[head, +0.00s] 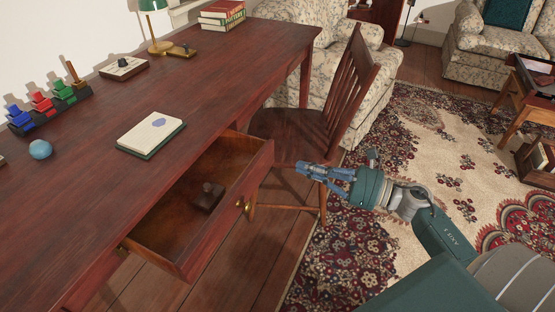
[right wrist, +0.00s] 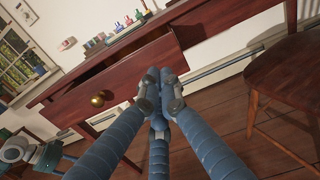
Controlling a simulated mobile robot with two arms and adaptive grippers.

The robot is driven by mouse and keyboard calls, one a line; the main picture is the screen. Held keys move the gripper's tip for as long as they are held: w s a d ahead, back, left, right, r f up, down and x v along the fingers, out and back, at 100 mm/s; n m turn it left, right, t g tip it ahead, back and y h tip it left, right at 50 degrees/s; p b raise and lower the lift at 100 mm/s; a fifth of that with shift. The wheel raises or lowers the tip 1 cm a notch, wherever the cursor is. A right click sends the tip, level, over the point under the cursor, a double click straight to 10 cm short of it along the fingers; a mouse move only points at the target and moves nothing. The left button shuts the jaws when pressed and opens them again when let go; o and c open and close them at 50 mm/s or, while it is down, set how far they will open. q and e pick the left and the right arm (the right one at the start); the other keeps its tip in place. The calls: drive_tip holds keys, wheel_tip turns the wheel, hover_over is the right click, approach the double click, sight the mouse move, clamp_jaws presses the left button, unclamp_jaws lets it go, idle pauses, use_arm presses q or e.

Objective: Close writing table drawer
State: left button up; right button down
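The writing table (head: 215,62) is dark reddish wood. Its drawer (head: 222,232) is pulled well out, with a small dark wooden object (head: 208,196) inside. A brass knob (head: 249,207) is on the drawer front and also shows in the right wrist view (right wrist: 97,100). My right gripper (head: 302,168) is to the right of the drawer front, apart from it in the head view. In the right wrist view its fingers (right wrist: 158,72) are together with nothing visible between them. Part of my left arm shows at that view's lower left; its finger state is unclear.
A wooden chair (head: 318,113) stands close beyond the drawer and my right gripper. A notebook (head: 151,135), a blue ball (head: 40,149) and a rack of coloured pieces (head: 48,105) are on the tabletop. Open patterned rug (head: 420,130) lies to the right.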

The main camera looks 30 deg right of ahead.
sight(268, 156)
drive_tip(key=x, duration=0.7)
drive_tip(key=shift+w+a, duration=0.25)
drive_tip(key=shift+w, duration=0.1)
use_arm(q)
drive_tip(key=shift+s+f, duration=0.1)
drive_tip(key=shift+f, duration=0.6)
drive_tip(key=shift+f, duration=0.1)
